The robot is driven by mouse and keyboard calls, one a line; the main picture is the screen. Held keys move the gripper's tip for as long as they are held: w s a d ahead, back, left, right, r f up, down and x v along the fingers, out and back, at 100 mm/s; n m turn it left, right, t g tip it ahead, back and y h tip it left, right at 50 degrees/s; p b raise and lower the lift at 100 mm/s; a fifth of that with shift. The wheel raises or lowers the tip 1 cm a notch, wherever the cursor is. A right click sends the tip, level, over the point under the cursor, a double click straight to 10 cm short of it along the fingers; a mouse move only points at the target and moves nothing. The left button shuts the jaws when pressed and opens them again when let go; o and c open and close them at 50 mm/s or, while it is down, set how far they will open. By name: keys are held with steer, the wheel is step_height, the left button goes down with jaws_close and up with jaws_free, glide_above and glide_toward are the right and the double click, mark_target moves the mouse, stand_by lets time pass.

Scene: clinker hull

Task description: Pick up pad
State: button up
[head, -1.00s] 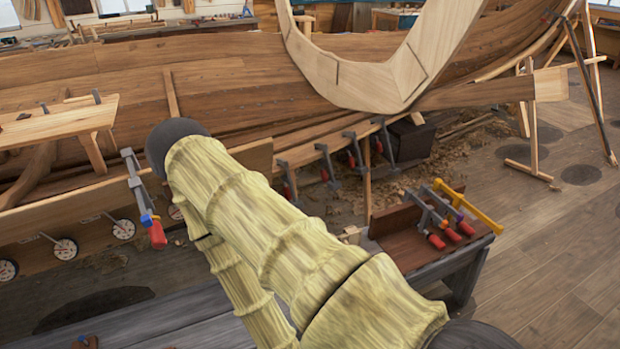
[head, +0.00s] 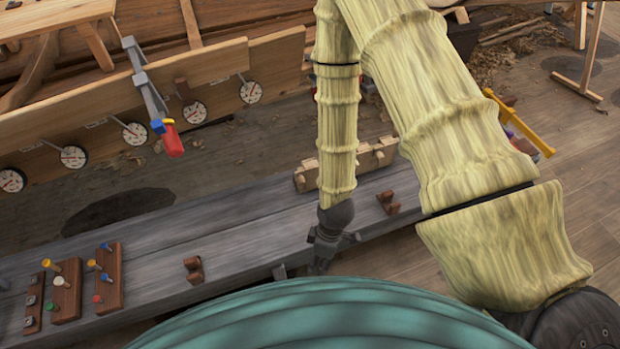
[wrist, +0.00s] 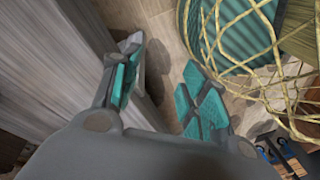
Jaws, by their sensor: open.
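Two small brown notched wooden blocks lie on the grey bench in the head view. One block (head: 193,269) is left of my gripper, the other block (head: 388,202) is to its right and farther back. Either may be the pad; I cannot tell which. My gripper (head: 322,262) points down at the front edge of the bench, between the two blocks. The wrist view also shows my gripper (wrist: 162,62), with its teal-lined fingers apart and nothing between them. No brown block can be made out in the wrist view.
The grey bench (head: 240,225) runs across the head view. Wooden boards with coloured pegs (head: 110,275) lie on its left end. A pale notched wooden piece (head: 370,158) lies behind my gripper. A clamp with a red handle (head: 172,140) hangs beyond the bench, near several dials.

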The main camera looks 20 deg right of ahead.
steer(key=w+a+n+b, duration=0.2)
steer(key=w+n, duration=0.3)
steer(key=n, duration=0.1)
steer(key=n+t+h+b, duration=0.1)
steer(key=n+h+b, duration=0.55)
steer(key=n, duration=1.35)
glide_toward(302, 181)
steer(key=d+y+b, duration=0.2)
steer(key=shift+h, duration=0.25)
steer(key=x, duration=0.7)
steer(key=b+x, duration=0.1)
steer(key=x, duration=0.2)
steer(key=shift+a+f, duration=0.3)
steer(key=shift+f, duration=0.15)
jaws_close()
